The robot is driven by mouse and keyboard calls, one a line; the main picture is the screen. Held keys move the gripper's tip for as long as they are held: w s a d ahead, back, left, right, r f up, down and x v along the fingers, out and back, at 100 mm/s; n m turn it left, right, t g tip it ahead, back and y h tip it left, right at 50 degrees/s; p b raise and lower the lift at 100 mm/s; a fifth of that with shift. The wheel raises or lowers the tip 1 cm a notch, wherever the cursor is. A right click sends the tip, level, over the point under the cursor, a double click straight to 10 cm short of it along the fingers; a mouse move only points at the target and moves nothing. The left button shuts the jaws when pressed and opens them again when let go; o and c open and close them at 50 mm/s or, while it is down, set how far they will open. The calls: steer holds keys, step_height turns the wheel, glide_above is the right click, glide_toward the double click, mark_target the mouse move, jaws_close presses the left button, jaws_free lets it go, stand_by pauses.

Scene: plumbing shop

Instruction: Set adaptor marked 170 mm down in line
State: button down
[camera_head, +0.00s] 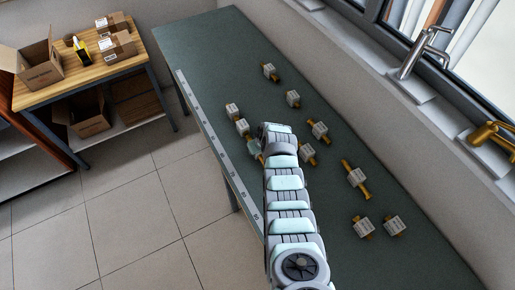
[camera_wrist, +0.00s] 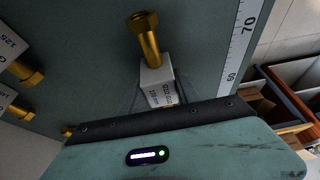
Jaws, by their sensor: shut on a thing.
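A brass adaptor with a pale label block (camera_wrist: 157,80) is held in my gripper (camera_wrist: 158,92) in the wrist view. Its brass end points away from the gripper body. The print on its block is too small to read surely. In the head view my gripper (camera_head: 257,148) is low at the bench's left side, partly hidden by my arm. Two more adaptors, one farther (camera_head: 232,110) and one nearer (camera_head: 242,127), stand in a row beyond it along the ruler (camera_head: 215,140). I cannot tell whether the held adaptor touches the bench.
Several other adaptors lie on the green bench (camera_head: 205,45), including a long one (camera_head: 356,178) and two at the near right (camera_head: 394,225). Two adaptors also show at the left of the wrist view (camera_wrist: 22,70). Taps (camera_head: 425,50) line the window sill. The bench's far end is clear.

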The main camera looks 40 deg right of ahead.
steer(key=shift+f, duration=0.1)
steer(key=c, duration=0.9)
jaws_free()
steer(key=shift+d+r, duration=0.1)
steer(key=shift+r, duration=0.35)
steer(key=shift+v, duration=1.3)
steer(key=shift+b+v, duration=0.55)
steer(key=shift+v, duration=3.9)
steer(key=shift+s+f, duration=0.1)
steer(key=shift+s, duration=0.05)
